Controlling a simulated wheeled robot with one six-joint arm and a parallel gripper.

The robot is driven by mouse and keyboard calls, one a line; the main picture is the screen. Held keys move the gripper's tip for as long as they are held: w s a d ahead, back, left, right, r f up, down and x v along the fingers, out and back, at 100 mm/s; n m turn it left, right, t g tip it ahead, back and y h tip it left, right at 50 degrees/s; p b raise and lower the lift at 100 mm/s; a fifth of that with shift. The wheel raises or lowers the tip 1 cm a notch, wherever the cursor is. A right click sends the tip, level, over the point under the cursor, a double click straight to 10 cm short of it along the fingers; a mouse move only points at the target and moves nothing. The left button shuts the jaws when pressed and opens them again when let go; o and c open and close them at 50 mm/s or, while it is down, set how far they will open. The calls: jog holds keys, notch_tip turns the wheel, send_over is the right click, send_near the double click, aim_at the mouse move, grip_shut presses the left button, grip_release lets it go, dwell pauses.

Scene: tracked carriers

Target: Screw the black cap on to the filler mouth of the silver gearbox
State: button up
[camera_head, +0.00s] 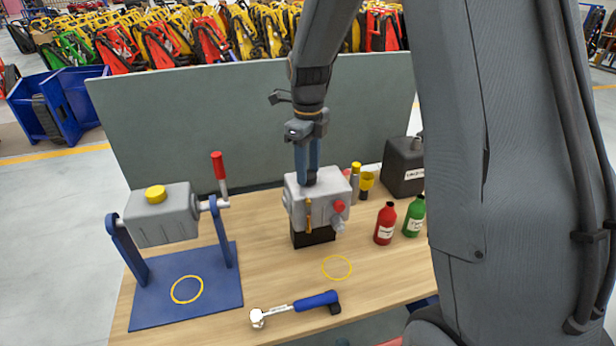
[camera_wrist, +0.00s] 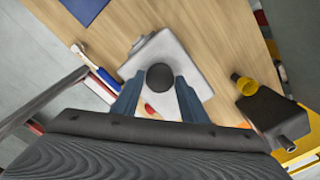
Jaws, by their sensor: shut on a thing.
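The silver gearbox (camera_head: 323,200) stands on a black block near the middle of the wooden table. In the wrist view its pale top (camera_wrist: 157,51) lies under my gripper. The round black cap (camera_wrist: 160,77) is between my fingertips over that top. My gripper (camera_head: 307,178) points straight down at the gearbox top and is shut on the cap; it also shows in the wrist view (camera_wrist: 158,84). The filler mouth is hidden beneath the cap and fingers. I cannot tell whether the cap touches the mouth.
A grey tilting housing (camera_head: 160,222) with a yellow cap hangs in a blue stand on the left. A ratchet (camera_head: 295,309) lies in front. Red (camera_head: 385,224) and green (camera_head: 414,216) bottles and a dark canister (camera_head: 403,168) stand right. A grey panel (camera_head: 250,120) closes the back.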

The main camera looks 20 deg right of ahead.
jog(key=m, duration=0.4)
jog(key=o, duration=0.8)
jog(key=shift+n, duration=0.3)
